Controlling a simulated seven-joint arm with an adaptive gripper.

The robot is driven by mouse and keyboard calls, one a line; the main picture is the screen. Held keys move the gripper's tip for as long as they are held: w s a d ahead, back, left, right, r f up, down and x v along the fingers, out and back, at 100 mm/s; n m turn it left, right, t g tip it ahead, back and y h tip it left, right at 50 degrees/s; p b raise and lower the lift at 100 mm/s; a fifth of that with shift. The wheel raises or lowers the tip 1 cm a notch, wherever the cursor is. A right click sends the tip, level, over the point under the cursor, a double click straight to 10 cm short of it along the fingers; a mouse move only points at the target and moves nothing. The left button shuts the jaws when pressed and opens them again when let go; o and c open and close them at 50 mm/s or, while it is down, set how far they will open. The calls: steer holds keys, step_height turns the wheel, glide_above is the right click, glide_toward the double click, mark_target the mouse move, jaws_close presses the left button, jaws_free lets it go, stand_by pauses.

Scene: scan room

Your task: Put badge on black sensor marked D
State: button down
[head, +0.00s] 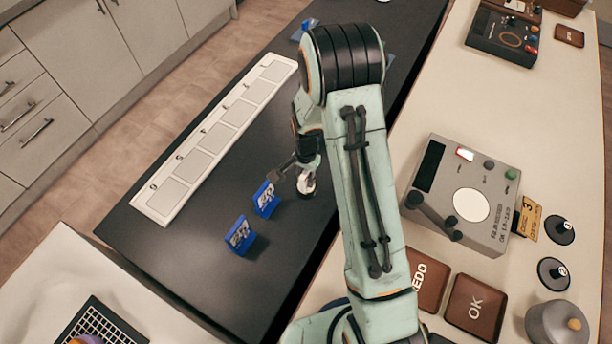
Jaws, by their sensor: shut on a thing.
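My gripper (293,177) is low over the dark table, shut on a small pale object with a dark base (307,185). The gripper partly hides this object, and I cannot tell whether it is the badge or whether it touches the table. Two blue pieces with pictures on them, one beside the gripper (266,199) and one nearer (240,236), stand tilted on the table. A black sensor marked D cannot be made out. A long white strip (165,215) with several grey panels lies left of the gripper; its small marks are unreadable.
The dark table (180,262) is clear at its near left. Another blue piece (304,30) lies at the far end. On the pale counter at right are a grey console (430,165), two black discs (558,231) (553,270), and brown REDO (428,275) and OK (475,306) blocks.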

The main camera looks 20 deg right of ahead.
steer(key=shift+f, duration=0.15)
steer(key=c, duration=1.1)
jaws_free()
